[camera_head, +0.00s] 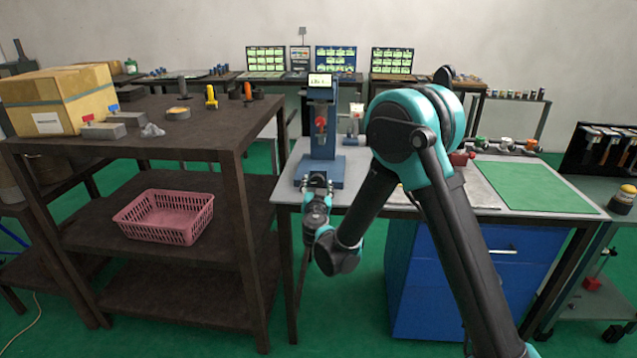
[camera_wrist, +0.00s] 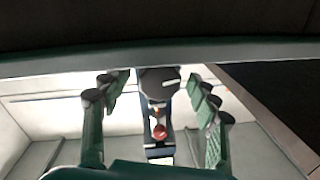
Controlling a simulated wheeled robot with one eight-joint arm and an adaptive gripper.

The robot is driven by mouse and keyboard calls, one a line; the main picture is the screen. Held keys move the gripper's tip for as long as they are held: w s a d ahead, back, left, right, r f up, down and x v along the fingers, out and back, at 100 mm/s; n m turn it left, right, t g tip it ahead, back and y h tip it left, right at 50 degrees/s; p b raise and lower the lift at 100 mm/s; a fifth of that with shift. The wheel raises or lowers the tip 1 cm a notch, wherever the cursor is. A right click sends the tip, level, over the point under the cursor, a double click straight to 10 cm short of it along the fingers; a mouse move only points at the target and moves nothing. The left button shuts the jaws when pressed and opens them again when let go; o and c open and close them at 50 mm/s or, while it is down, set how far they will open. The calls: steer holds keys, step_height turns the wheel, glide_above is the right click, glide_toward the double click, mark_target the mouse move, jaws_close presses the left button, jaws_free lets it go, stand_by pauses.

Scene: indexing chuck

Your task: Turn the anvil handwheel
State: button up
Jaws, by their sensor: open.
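A blue bench machine (camera_head: 322,143) with a small lit display stands on the near left end of the grey worktable. A red part (camera_head: 320,122) sits on its front; a red part also shows in the wrist view (camera_wrist: 159,132). My gripper (camera_head: 317,183) is low at the front of the machine's base. In the wrist view my gripper (camera_wrist: 156,112) is open, its fingers left and right of the machine. A dark round part with a pale mark (camera_wrist: 160,84), which may be the anvil handwheel, lies between the fingers with gaps on both sides. In the head view the handwheel cannot be made out.
A dark shelf unit (camera_head: 190,140) stands left, with a cardboard box (camera_head: 58,97) on top and a pink basket (camera_head: 165,214) below. A green mat (camera_head: 535,187) lies on the worktable's right. A blue cabinet (camera_head: 470,283) is underneath. My arm hides part of the table.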

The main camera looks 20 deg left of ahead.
steer(key=c, duration=1.2)
steer(key=shift+o, duration=0.2)
steer(key=shift+n, duration=0.3)
